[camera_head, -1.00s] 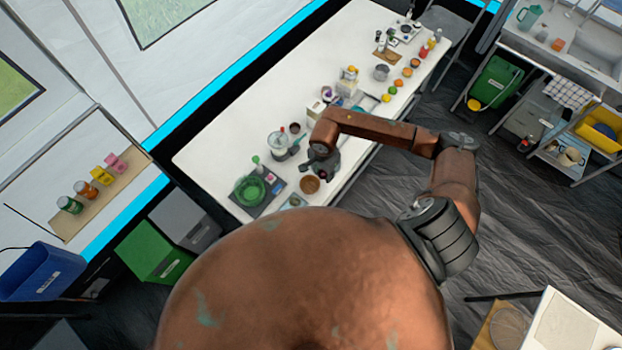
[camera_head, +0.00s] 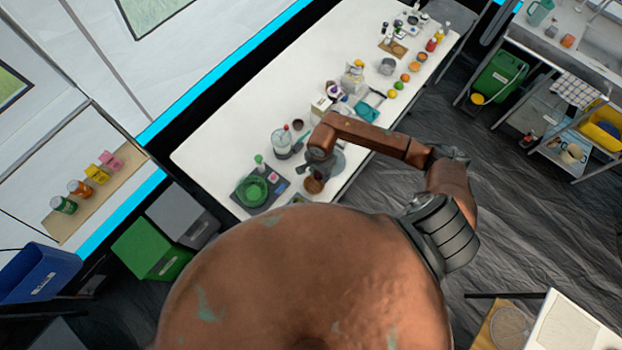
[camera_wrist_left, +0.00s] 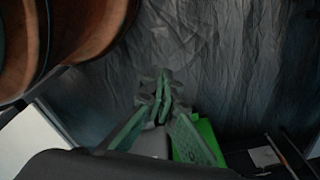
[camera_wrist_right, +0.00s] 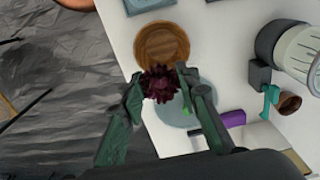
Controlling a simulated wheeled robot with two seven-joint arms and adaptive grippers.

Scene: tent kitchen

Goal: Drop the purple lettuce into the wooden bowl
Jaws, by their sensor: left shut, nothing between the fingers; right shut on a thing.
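The purple lettuce (camera_wrist_right: 160,82) is a dark, leafy clump held between the fingertips of my right gripper (camera_wrist_right: 158,86) in the right wrist view. The wooden bowl (camera_wrist_right: 150,37) is round and brown, just beyond the lettuce, which overlaps its near rim in that view. In the head view, my right gripper (camera_head: 316,167) hangs over the front of the table beside the bowl (camera_head: 313,186), partly covering it; the lettuce cannot be made out there. My left gripper (camera_wrist_left: 161,88) is shut and empty, away from the table, over dark floor.
A pale round plate (camera_wrist_right: 172,138) lies beside the bowl. A green bowl (camera_head: 251,189) and a clear blender-like jar (camera_head: 282,143) stand left of the gripper on the white table (camera_head: 225,140). Cartons, fruit and bottles fill the table farther right.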

